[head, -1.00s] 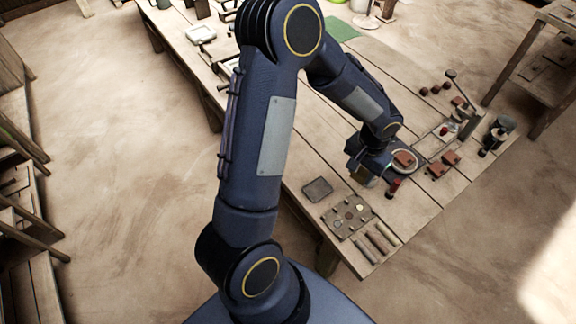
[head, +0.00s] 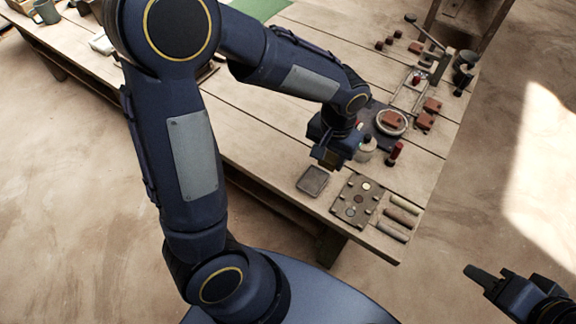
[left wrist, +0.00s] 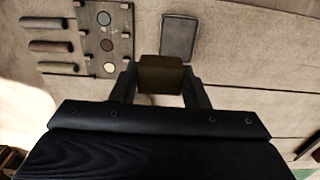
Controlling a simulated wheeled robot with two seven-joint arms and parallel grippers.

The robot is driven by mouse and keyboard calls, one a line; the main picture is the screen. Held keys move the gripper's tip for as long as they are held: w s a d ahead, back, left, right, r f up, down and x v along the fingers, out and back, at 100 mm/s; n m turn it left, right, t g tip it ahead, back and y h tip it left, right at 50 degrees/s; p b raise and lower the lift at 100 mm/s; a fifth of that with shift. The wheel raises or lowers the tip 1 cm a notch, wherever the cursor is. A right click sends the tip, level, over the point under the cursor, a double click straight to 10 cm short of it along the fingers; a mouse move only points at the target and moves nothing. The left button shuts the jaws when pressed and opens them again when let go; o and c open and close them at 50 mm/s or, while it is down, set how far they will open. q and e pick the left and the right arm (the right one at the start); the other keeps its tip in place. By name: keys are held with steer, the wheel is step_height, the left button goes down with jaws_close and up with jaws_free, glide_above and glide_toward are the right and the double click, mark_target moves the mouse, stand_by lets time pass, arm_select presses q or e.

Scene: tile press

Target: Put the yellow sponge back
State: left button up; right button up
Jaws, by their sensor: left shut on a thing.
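The yellow sponge (left wrist: 160,72) is a dull yellow-brown block. In the left wrist view it sits between the two fingers of my left gripper (left wrist: 163,88), which is shut on it. In the head view my left gripper (head: 328,155) is over the workbench, just above and beyond a small dark shallow tray (head: 312,181). The tray also shows in the left wrist view (left wrist: 179,38), empty, a little to the right of the sponge. My right gripper (head: 486,278) is at the lower right, off the bench; its finger spacing is unclear.
A plate with round coloured discs (head: 357,201) and several rolls (head: 396,227) lie at the bench's near corner. A jar (head: 366,150), a red-handled stamp (head: 394,153) and a ring with a red tile (head: 391,122) stand close beyond my left gripper.

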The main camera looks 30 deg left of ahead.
arm_select(q)
steer(key=a+f, duration=0.3)
steer(key=a, duration=0.4)
glide_above(288, 167)
steer(key=f, duration=0.5)
steer(key=shift+s+d+p, duration=0.1)
steer(key=shift+d+p, duration=0.2)
steer(key=shift+d, duration=0.05)
steer(key=shift+a+f, duration=0.2)
steer(key=shift+f, duration=0.75)
steer(key=shift+a+f, duration=0.15)
steer(key=shift+f, duration=0.8)
steer(key=shift+f+b, duration=0.2)
steer(key=shift+b, duration=0.1)
steer(key=o, duration=0.9)
steer(key=shift+o, duration=0.2)
steer(key=shift+r, duration=0.1)
